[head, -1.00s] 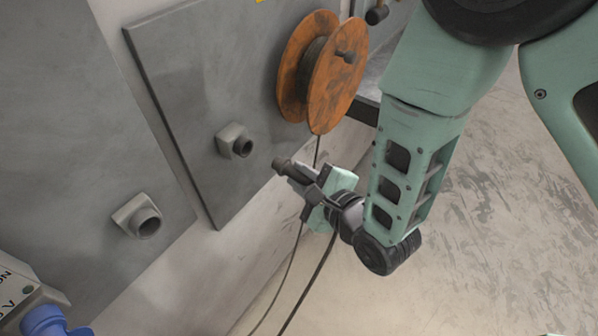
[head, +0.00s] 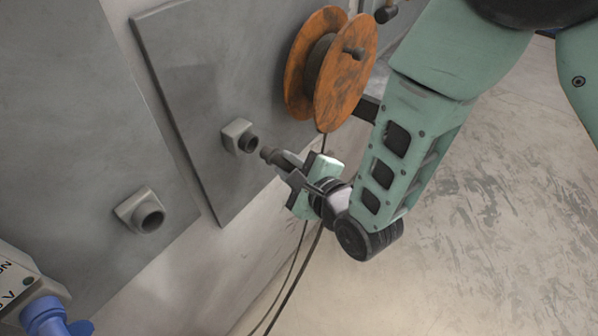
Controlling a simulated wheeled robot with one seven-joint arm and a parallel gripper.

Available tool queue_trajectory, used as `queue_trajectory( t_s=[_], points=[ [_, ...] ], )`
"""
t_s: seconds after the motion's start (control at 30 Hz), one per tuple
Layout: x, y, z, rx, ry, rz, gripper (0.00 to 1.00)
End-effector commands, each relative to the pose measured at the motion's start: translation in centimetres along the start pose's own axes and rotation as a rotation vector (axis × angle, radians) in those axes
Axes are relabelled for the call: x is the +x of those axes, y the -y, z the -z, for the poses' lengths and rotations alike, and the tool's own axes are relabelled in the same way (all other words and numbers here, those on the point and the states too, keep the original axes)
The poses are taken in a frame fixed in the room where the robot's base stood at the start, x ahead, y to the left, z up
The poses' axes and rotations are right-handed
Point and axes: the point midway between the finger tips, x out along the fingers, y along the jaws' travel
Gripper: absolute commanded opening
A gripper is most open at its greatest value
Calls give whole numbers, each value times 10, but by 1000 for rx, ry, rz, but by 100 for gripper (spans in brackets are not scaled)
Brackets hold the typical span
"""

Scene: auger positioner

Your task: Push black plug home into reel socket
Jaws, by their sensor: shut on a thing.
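My gripper (head: 290,174) is shut on the black plug (head: 269,155), whose dark round nose sticks out ahead of the jaws toward the upper left. The reel socket (head: 239,136), a grey block with a dark round opening, is on the upright grey panel below and left of the orange reel. The plug's nose is just right of and slightly below the socket's opening and looks a short gap apart from it. A dark cable hangs down behind the gripper.
The orange reel (head: 342,70) is mounted on the grey panel (head: 190,75) above the gripper. A second grey socket (head: 142,212) is on the lower left panel. A blue plug (head: 45,316) sits in a box at bottom left. Bare floor (head: 470,240) lies to the right.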

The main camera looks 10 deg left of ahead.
Motion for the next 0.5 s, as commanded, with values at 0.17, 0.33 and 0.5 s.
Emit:
queue_trajectory(
  t_s=[0.17, 0.33, 0.5],
  points=[
    [12, 0, -5, 1, 1, 2, 0],
    [18, 0, -8, 0, 2, 1, 0],
    [19, 0, -9, 0, 1, 0, 0]
  ],
)
